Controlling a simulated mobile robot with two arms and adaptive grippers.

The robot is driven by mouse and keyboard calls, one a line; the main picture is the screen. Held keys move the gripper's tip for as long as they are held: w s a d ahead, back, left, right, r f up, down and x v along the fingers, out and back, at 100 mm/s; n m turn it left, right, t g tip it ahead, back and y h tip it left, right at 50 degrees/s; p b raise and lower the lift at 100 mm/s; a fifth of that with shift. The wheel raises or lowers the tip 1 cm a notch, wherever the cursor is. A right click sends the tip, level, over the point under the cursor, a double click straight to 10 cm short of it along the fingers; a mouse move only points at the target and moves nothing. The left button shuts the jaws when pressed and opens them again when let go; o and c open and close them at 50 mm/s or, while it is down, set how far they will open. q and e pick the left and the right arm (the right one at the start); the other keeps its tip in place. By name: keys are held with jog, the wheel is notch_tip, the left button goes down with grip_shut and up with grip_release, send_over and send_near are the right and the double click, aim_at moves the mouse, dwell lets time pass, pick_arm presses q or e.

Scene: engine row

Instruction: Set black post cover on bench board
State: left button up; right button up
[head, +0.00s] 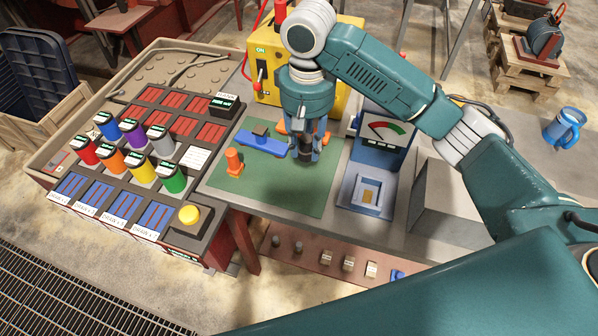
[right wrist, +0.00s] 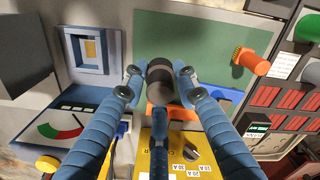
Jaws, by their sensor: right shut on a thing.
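My right gripper (head: 306,154) reaches down over the right part of the green board (head: 290,194) on the bench. Its fingers are shut on the black post cover (right wrist: 160,82), a short dark cylinder, which shows between the fingertips in the right wrist view. The green board also shows behind it there (right wrist: 190,35). I cannot tell whether the cover touches the board. My left gripper is out of view.
On the board are a blue bar (head: 250,142) with a black block and an orange cylinder (head: 235,162). A yellow box (head: 348,55) stands behind, a gauge (head: 385,134) and blue tray (head: 386,190) to the right. Coloured cylinders crowd the left rack. The board's front is clear.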

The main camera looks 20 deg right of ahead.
notch_tip(320, 180, down, 9)
jog(key=shift+f+p, duration=0.15)
jog(key=shift+p, duration=0.6)
jog(key=shift+f+p, duration=0.3)
jog(key=shift+f, duration=2.2)
jog(key=o, duration=0.7)
jog(key=shift+f, duration=0.15)
jog(key=o, duration=0.5)
jog(key=shift+c, duration=0.2)
notch_tip(320, 180, up, 12)
jog(key=shift+r+b, duration=0.2)
jog(key=shift+b, duration=0.95)
